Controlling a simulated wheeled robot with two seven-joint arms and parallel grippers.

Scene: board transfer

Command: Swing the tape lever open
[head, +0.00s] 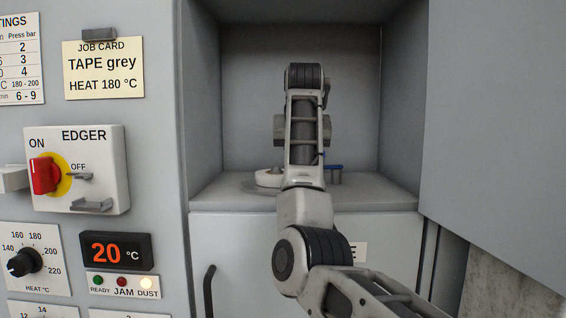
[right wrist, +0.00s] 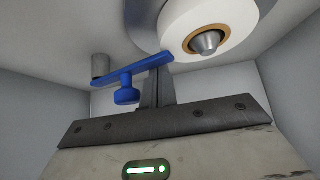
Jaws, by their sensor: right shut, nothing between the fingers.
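The blue tape lever (right wrist: 148,70) runs from a grey post (right wrist: 100,68) toward the tape roll, with a round blue knob (right wrist: 127,95) on it. In the head view only a bit of blue (head: 335,167) shows beside my arm. The white tape roll (right wrist: 205,25) sits on a metal hub with a tan core; it also shows in the head view (head: 268,178). My right gripper (right wrist: 158,72) is shut and empty, its fingertips close by the lever, on the roll side of the knob. I cannot tell whether they touch it. My left gripper is not in view.
The recess has grey side walls (head: 400,110) and a shelf (head: 385,192), leaving limited room around my arm. Left of it is the panel with the EDGER switch (head: 45,175), a display reading 20 °C (head: 115,252) and a job card (head: 103,68). A dark handle (head: 209,290) is below.

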